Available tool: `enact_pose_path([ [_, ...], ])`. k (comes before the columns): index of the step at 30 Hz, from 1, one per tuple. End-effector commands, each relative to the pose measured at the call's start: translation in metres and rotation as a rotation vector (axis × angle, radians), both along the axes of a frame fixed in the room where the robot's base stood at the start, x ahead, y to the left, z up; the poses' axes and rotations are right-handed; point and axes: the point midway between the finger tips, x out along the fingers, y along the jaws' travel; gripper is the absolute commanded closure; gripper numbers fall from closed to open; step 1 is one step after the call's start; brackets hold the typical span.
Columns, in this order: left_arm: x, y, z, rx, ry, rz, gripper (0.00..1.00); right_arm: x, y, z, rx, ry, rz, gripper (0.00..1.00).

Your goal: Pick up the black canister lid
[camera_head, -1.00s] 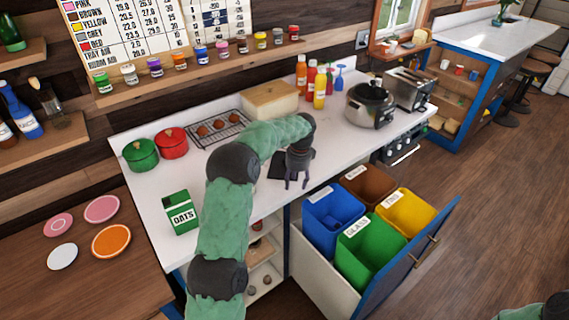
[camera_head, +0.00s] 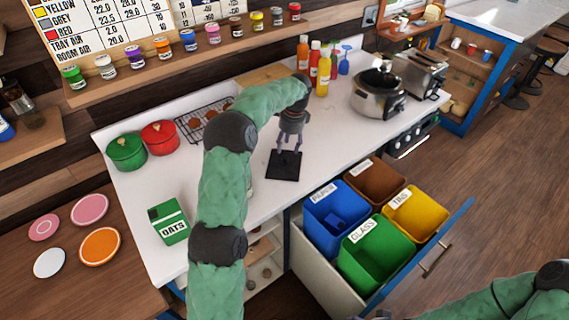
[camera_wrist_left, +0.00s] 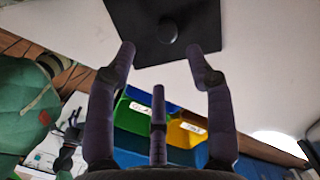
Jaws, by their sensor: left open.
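The black canister lid (camera_head: 284,168) is a flat dark square lying on the white counter. It also shows in the left wrist view, with a round knob (camera_wrist_left: 169,32) at its middle. My left gripper (camera_head: 289,150) is open and empty, its fingers pointing down just above and behind the lid in the head view. In the wrist view the fingertips (camera_wrist_left: 168,62) are spread near the lid's edge, with the knob beyond them. A green OATS canister (camera_head: 170,221) stands at the counter's front left.
Green (camera_head: 127,151) and red (camera_head: 160,138) pots stand left, by a cooling rack (camera_head: 191,127). Bottles (camera_head: 323,76) and a cooker (camera_head: 379,92) stand to the right. An open drawer of sorting bins (camera_head: 376,252) juts out in front. Counter between canister and lid is clear.

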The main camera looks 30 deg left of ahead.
Motion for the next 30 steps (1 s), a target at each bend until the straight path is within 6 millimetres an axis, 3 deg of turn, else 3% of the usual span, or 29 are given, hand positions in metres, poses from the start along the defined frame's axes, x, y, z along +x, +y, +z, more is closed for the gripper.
enact_pose_path([
  [3,-0.002,0.002,-0.021,0.000,0.004,0.000,0.47,0.000,0.000,-0.005,0.000,-0.001,0.000,0.03],
  [11,-0.001,0.006,-0.038,-0.001,0.003,0.001,0.47,0.001,0.000,-0.009,0.000,-0.001,0.001,0.03],
  [19,0.000,0.014,-0.074,0.000,0.004,0.000,0.47,0.001,0.000,-0.019,0.000,-0.001,0.001,0.03],
  [28,0.000,0.014,-0.078,0.000,0.001,0.000,0.47,0.001,0.000,-0.019,0.000,-0.001,0.001,0.03],
  [30,0.000,0.014,-0.078,0.000,0.001,0.000,0.67,0.001,0.000,-0.019,0.000,-0.001,0.001,0.03],
])
